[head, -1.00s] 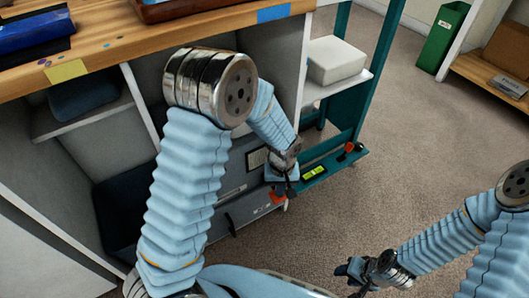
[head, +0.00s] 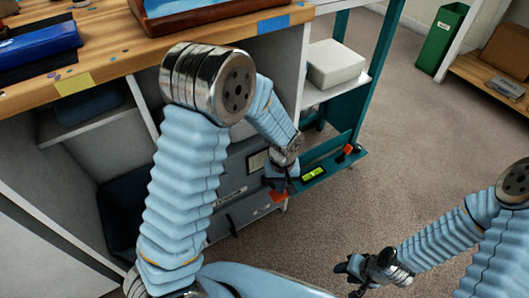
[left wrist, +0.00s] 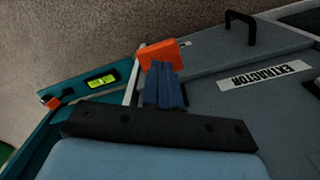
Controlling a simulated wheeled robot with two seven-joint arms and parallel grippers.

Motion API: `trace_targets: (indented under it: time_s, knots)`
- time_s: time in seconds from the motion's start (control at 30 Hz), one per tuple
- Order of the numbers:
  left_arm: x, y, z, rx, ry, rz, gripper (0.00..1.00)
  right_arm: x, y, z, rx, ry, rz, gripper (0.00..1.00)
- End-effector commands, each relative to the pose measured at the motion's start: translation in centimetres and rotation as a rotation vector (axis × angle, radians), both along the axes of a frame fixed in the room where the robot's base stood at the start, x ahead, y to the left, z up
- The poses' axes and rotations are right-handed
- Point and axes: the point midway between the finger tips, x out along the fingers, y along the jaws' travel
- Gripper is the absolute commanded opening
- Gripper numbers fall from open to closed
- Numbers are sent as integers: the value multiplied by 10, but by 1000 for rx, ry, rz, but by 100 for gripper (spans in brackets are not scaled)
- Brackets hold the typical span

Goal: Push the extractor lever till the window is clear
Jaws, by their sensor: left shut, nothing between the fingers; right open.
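The grey extractor unit (left wrist: 215,105) fills the right of the left wrist view, with a white label reading EXTRACTOR (left wrist: 264,75). An orange lever tab (left wrist: 163,52) stands at its edge; it shows in the head view (head: 278,196) low on the cabinet front. My left gripper (head: 277,185) is shut and empty; its blue fingers (left wrist: 164,86) reach to the orange tab in the wrist view. I cannot tell whether they touch it. A pale framed panel (head: 258,161) on the front may be the window; its content is unreadable. My right gripper (head: 362,272) is open and empty above the carpet.
A teal rail (head: 327,165) beside the unit carries a yellow-green level (head: 313,173) and a second orange part (head: 347,149). A black handle (left wrist: 241,28) stands on the grey unit.

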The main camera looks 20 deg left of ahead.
Motion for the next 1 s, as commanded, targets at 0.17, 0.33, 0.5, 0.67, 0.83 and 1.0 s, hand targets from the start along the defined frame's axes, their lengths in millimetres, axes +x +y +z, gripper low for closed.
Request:
trace_targets:
  time_s: [0.17, 0.33, 0.5, 0.67, 0.83, 1.0]
  knots:
    - [0, 0, 0, 0, 0, 0, 0, 0, 0, 0, 0, 0, 0, 43]
    - [-2, -3, 9, 0, 0, -2, 0, 0, 0, 7, 0, 0, 0, 43]
    - [-8, -11, 26, -1, -1, -2, 0, 0, 0, 21, 0, 0, 0, 43]
    - [-14, -18, 42, 0, 0, -3, 0, 0, 0, 33, 0, 0, 0, 43]
    - [-18, -23, 51, 1, 0, -1, 0, 0, 0, 40, 0, 0, 0, 43]
    - [-19, -24, 50, 0, 0, 0, 0, 0, 0, 38, 0, 0, 0, 43]
